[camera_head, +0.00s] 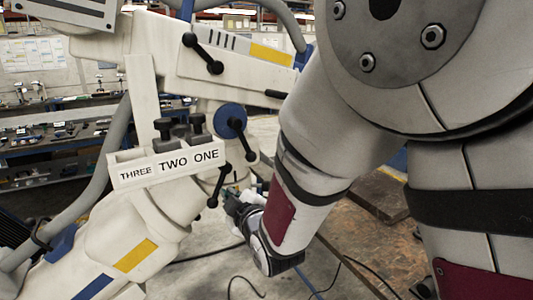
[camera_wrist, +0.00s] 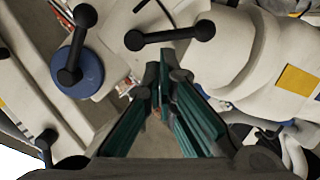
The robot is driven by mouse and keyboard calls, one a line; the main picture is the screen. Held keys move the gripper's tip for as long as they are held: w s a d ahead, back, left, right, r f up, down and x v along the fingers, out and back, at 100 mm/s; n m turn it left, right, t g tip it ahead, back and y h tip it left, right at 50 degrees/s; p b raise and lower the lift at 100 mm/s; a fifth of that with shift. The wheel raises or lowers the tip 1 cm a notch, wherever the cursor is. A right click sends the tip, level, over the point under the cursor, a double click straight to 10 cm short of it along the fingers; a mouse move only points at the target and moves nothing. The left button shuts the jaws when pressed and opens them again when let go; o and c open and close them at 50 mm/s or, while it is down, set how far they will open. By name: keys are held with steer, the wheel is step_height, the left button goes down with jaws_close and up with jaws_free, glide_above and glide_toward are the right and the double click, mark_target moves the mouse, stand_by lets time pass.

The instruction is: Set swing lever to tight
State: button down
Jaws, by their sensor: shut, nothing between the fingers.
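The white microscope arm carries several black ball-ended levers. One lever (camera_head: 217,187) hangs below the label plate, close to my gripper (camera_head: 238,205); in the wrist view a lever (camera_wrist: 170,36) lies nearly level just beyond my fingertips. Another lever (camera_head: 240,138) is on a blue disc and also shows in the wrist view (camera_wrist: 76,45). A third lever (camera_head: 203,54) is on the upper arm. No marking tells me which is the swing lever. My gripper (camera_wrist: 163,72) is shut and empty, with its teal-lined fingers pointing at the level lever, seemingly just short of it.
A label plate (camera_head: 168,163) reads THREE TWO ONE, with black knobs (camera_head: 180,132) above it. A grey hose (camera_head: 100,170) runs at the left. Cables (camera_head: 245,285) lie on the floor. A shelf (camera_head: 55,150) with small parts stands behind.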

steer(key=s+d+r+m+g+h+b, duration=0.1)
steer(key=s+d+r+m+h, duration=0.15)
steer(key=d, duration=0.45)
steer(key=s+d+r+m+g+h, duration=0.1)
steer(key=d+m+g, duration=0.15)
steer(key=d, duration=0.35)
steer(key=s+d+r+m+h+b, duration=0.1)
steer(key=s+d+m, duration=0.1)
steer(key=d+m, duration=0.35)
steer(key=s+d+m+g+h, duration=0.1)
steer(key=s+d+m+g, duration=0.1)
steer(key=s+d, duration=0.4)
steer(key=s+d+m+g+h+b, duration=0.1)
steer(key=s+d, duration=0.5)
steer(key=s, duration=0.7)
steer(key=shift+s+d+f+m+g+h, duration=0.25)
steer(key=shift+m+g+h, duration=0.4)
steer(key=shift+m+g, duration=0.35)
